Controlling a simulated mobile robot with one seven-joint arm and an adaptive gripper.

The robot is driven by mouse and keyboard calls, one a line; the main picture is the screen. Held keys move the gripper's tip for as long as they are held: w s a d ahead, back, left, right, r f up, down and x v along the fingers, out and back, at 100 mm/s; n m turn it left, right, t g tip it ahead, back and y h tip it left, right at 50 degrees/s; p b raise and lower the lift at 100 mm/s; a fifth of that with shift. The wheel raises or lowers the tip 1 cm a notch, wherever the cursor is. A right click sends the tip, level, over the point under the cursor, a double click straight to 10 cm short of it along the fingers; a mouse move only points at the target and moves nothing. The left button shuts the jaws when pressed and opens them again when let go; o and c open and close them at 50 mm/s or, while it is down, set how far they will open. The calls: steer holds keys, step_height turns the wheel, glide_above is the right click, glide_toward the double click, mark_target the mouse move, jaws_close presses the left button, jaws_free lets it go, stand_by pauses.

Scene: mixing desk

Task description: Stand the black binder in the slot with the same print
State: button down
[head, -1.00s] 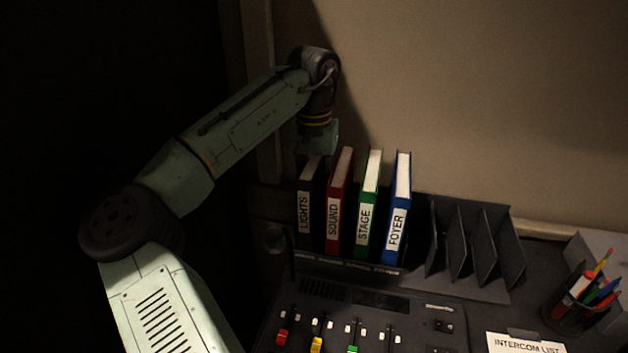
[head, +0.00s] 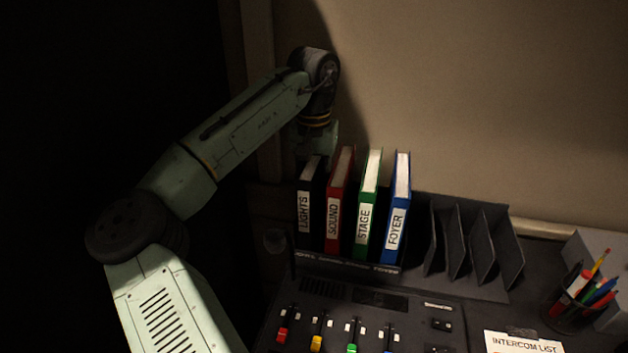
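The black binder (head: 303,235) stands upright at the left end of the row, in the leftmost slot of the black rack (head: 348,266). Its spine print reads LIGHTS. Small print runs along the rack's front edge; the leftmost word is hard to read, and FOYER shows at the right. My gripper (head: 319,148) is at the top of the black binder, pointing down. Its fingers are hidden or too dark to make out, so I cannot tell whether it touches or grips the binder.
The red SOUND (head: 333,240), green STAGE (head: 362,240) and blue FOYER (head: 394,240) binders stand to the right. Empty dark dividers (head: 481,265) follow, then a pen cup (head: 573,318). The mixing desk (head: 400,305) with its faders lies in front. A wall is behind.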

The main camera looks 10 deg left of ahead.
steer(key=shift+f, duration=0.2)
stand_by(0.6)
steer(key=c, duration=1.2)
jaws_free()
steer(key=shift+c, duration=0.2)
